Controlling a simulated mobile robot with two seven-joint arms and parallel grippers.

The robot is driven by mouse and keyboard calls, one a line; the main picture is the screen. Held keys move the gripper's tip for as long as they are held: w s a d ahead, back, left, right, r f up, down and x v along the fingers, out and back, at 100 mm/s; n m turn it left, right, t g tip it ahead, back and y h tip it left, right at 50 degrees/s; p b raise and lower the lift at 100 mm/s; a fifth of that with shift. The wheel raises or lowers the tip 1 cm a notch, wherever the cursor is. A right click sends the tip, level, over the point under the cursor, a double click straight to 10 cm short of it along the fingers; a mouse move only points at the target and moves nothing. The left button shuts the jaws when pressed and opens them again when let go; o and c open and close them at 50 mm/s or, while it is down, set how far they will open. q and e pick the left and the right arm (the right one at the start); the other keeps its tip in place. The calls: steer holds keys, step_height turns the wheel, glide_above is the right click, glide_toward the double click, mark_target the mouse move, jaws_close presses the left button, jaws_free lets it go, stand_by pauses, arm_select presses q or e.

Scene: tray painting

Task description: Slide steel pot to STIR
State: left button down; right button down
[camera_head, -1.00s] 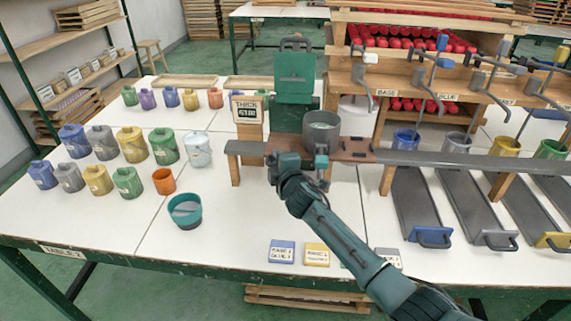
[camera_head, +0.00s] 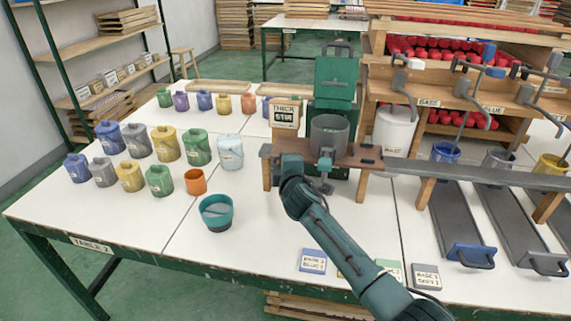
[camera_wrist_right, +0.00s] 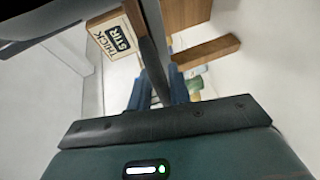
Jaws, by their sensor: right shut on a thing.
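The steel pot (camera_head: 329,136), grey and upright, stands on a brown sliding board (camera_head: 368,153) on the raised rail, in front of a green machine (camera_head: 334,78). The THICK STIR sign (camera_head: 285,113) stands just left of the pot; it also shows in the wrist view (camera_wrist_right: 114,40). My right gripper (camera_head: 325,168) is at the near side of the pot, at its handle. In the wrist view its fingers (camera_wrist_right: 160,97) are closed at a dark upright bar; the pot body does not show clearly there. My left gripper is not in view.
Several coloured paint cans (camera_head: 167,144) stand at the left. A teal bowl (camera_head: 216,213) and an orange cup (camera_head: 195,181) stand nearer. A white bucket (camera_head: 395,129) is right of the pot. The grey rail (camera_head: 480,176) runs right above sloping chutes. Small labelled cards (camera_head: 313,261) lie in front.

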steer(key=c, duration=1.5)
jaws_free()
steer(key=shift+s+a+f, duration=0.2)
steer(key=shift+a+f, duration=0.1)
steer(key=shift+f, duration=0.25)
steer(key=shift+c, duration=0.2)
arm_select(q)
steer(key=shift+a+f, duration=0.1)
arm_select(e)
steer(key=shift+o, duration=0.3)
steer(key=shift+r, duration=0.1)
steer(key=shift+w+d+r, duration=0.15)
steer(key=shift+s+d+r, duration=0.1)
steer(key=shift+s+r, duration=0.05)
steer(key=shift+s, duration=0.35)
arm_select(q)
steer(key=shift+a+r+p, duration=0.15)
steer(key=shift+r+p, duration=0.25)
steer(key=shift+p, duration=0.6)
arm_select(e)
steer(key=v, duration=1.2)
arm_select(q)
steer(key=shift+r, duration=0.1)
arm_select(e)
steer(key=shift+s, duration=0.1)
